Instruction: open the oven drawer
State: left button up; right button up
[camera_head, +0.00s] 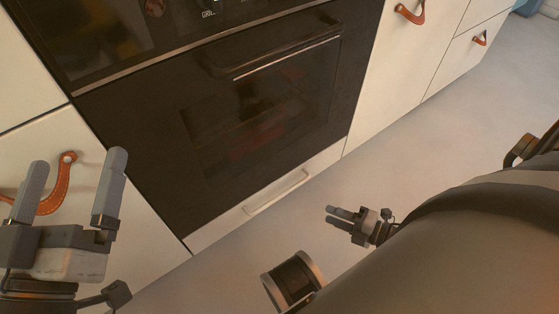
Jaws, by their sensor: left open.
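The oven drawer (222,229) is the low pale panel under the black oven (150,135). Its slim pale handle (277,193) runs along the middle of the panel, and the drawer looks closed. My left gripper (77,162) is at the left, its two grey fingers spread and nothing between them that I can see held. It is well left of the drawer handle, in front of a cabinet with a leather pull. My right gripper (331,213) is low over the floor, right of and apart from the drawer handle. Its small fingers lie close together; their gap is unclear.
An orange leather pull (62,185) on the left cabinet is partly hidden by my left gripper. More leather pulls (411,12) (480,39) are on the right cabinets. The oven door has a dark bar handle (275,45). Grey floor (400,150) is clear before the right cabinets.

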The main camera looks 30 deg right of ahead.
pick_arm(q)
notch_tip(320, 180, up, 7)
jog(key=s+m+t+h+b, duration=0.1)
jog(key=m+h+b, duration=0.3)
jog(key=m+h, duration=0.2)
jog(key=shift+s+m+h, duration=0.3)
jog(key=shift+s+m, duration=0.1)
jog(key=shift+m, duration=0.9)
pick_arm(e)
jog(key=x, duration=1.5)
jog(key=shift+w, duration=0.25)
jog(key=shift+a, duration=0.15)
pick_arm(q)
jog(key=shift+d, duration=0.1)
pick_arm(e)
grip_shut()
